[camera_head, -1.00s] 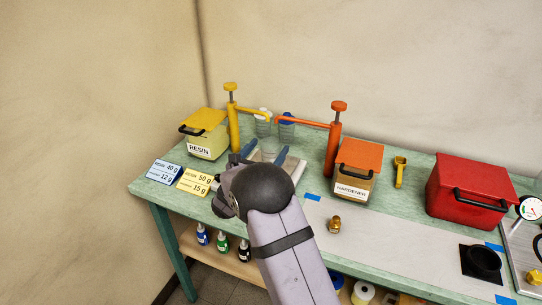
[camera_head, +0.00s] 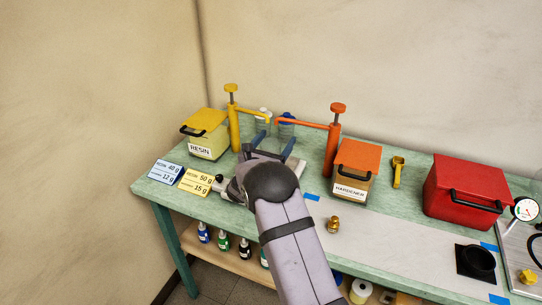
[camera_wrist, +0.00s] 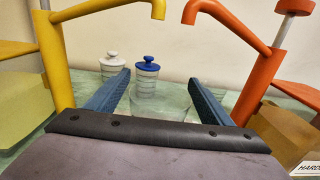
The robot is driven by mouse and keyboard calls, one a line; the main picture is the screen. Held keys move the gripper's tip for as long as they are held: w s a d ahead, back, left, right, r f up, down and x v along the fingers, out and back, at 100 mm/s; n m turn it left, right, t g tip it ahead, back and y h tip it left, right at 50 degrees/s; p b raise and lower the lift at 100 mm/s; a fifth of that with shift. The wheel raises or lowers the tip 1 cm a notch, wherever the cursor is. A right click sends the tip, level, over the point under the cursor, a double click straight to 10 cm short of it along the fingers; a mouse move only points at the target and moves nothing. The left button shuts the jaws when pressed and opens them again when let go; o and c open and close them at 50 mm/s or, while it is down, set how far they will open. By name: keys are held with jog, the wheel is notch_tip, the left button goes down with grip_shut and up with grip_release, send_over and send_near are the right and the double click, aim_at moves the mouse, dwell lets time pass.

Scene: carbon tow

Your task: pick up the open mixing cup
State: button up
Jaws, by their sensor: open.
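My gripper (camera_wrist: 158,80) is open, its two blue fingers reaching forward between the yellow and orange pumps. In the head view my gripper (camera_head: 275,143) is over the scale area at the back of the bench, seen from behind. A clear, faint cup shape (camera_wrist: 178,106) shows between the fingers in the wrist view, apparently the open mixing cup; its lower part is hidden by the gripper body. I cannot tell whether the fingers touch it.
The yellow resin pump (camera_head: 233,125) stands left and the orange hardener pump (camera_head: 332,145) right, their spouts reaching inward above the fingers. The resin box (camera_head: 205,145), hardener box (camera_head: 352,190) and red box (camera_head: 465,195) flank them. The wall is close behind.

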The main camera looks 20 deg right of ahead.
jog(key=c, duration=1.1)
jog(key=shift+r, duration=0.15)
jog(key=shift+r+b, duration=0.4)
jog(key=shift+r, duration=0.45)
jog(key=b+v, duration=0.1)
jog(key=v, duration=0.5)
jog(key=r+b+v, duration=0.1)
jog(key=v, duration=0.5)
jog(key=b+v, duration=0.2)
jog(key=v, duration=0.4)
jog(key=shift+r, duration=0.35)
